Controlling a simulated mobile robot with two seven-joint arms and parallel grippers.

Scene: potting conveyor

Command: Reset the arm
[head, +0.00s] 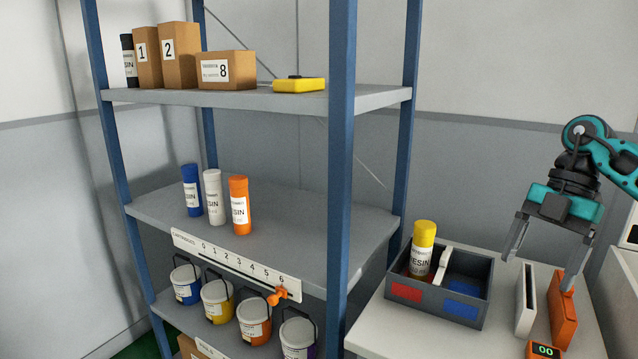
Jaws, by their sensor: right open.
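My right gripper (540,272) hangs at the right with its two grey fingers spread and pointing down. Its arm comes in from the right edge. The left fingertip is above the table, right of the grey bin. The right fingertip overlaps the top of an orange upright block (564,318) in the picture; I cannot tell whether they touch. A white upright panel (525,302) stands below the gap between the fingers. Nothing is seen held between the fingers. My left gripper is not in view.
A grey bin (413,309) with red and blue labels holds a yellow-capped resin bottle (421,252) on a white table (385,332). A small display (543,351) reads 00. The blue-post shelf (342,170) at left carries boxes, resin bottles and several buckets.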

